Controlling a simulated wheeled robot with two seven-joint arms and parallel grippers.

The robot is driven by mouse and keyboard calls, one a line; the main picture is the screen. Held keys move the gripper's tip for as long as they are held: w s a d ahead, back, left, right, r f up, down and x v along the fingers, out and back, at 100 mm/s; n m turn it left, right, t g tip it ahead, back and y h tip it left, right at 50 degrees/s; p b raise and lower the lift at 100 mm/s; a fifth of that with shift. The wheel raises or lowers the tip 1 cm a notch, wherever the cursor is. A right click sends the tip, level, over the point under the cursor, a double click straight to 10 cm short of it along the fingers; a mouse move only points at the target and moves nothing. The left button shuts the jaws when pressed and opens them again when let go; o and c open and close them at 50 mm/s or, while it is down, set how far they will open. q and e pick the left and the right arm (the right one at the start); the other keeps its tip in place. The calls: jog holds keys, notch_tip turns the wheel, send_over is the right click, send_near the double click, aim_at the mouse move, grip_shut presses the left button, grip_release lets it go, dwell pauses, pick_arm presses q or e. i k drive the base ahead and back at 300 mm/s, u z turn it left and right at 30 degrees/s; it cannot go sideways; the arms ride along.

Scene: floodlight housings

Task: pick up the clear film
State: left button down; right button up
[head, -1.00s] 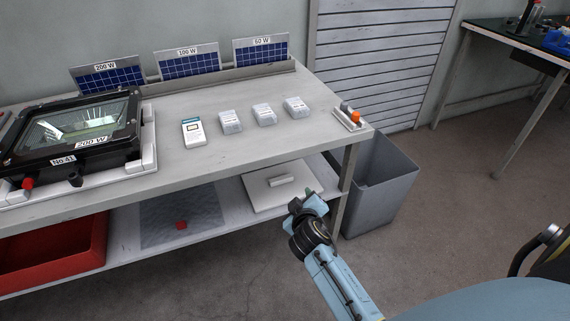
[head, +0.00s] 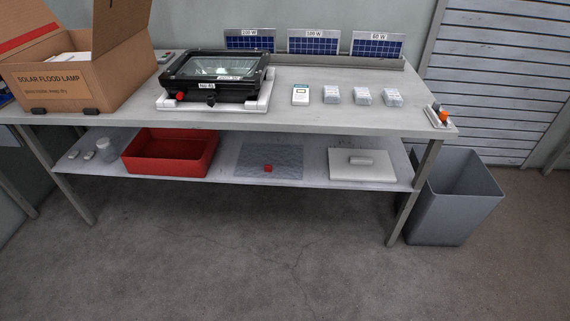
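A crinkled, see-through grey-blue sheet, which looks like the clear film (head: 287,160), lies flat on the lower shelf (head: 225,170) of the workbench. A small red object (head: 267,168) sits on the sheet near its front edge. The sheet lies between a red bin on its left and a white board with a roll-like piece on its right. Neither of my grippers is in the head view.
On the bench top (head: 350,118) are an open cardboard box (head: 70,82), a black floodlight (head: 212,85) in a white cradle, several small packs (head: 332,95) and panels (head: 314,44). Below are the red bin (head: 165,160) and white board (head: 345,172). A grey waste bin (head: 452,205) stands right. The front floor is clear.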

aim_at(262, 159)
jog(key=z, duration=1.25)
jog(key=i, duration=1)
jog(key=u, duration=2.05)
